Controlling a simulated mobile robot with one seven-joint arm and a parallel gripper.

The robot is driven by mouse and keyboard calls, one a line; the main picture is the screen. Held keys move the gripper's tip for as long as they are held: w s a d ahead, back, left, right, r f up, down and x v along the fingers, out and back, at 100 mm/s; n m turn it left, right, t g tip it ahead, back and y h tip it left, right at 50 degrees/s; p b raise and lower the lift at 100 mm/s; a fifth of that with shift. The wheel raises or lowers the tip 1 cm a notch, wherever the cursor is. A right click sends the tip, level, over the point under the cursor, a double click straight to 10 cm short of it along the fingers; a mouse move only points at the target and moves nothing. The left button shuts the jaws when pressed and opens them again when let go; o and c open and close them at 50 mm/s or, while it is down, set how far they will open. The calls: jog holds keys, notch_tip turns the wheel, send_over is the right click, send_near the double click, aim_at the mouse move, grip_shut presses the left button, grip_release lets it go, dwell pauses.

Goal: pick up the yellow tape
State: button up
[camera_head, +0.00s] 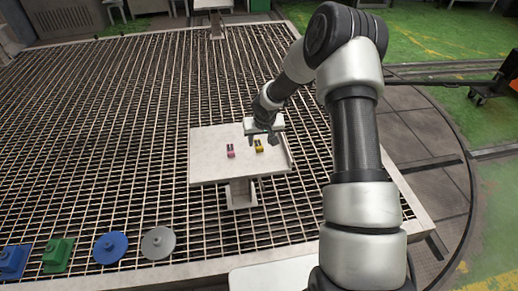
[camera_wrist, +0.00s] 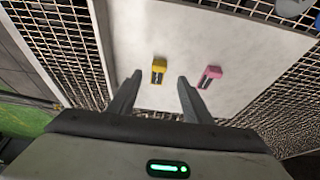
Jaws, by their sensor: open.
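The yellow tape (camera_wrist: 159,66) lies on a pale grey stand top (camera_wrist: 225,40). In the wrist view it sits ahead of and between the fingertips of my gripper (camera_wrist: 158,80). The fingers are apart, with nothing between them that I can see as held. In the head view the yellow tape (camera_head: 259,149) lies on the right part of the stand top (camera_head: 205,170), just below my gripper (camera_head: 262,138). The gap in height between the fingers and the tape is hard to judge.
A pink item (camera_wrist: 211,73) of similar shape lies on the stand top, right of the yellow tape in the wrist view. The stand is on a metal grating (camera_head: 120,130). Blue, green and grey objects (camera_head: 110,247) stand along the grating's near left edge.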

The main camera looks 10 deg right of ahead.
aim_at(260, 147)
jog(key=x, duration=0.5)
jog(key=shift+w+d+f, duration=0.1)
jog(key=shift+w+f, duration=0.05)
jog(key=shift+f, duration=0.2)
jog(key=c, duration=1.1)
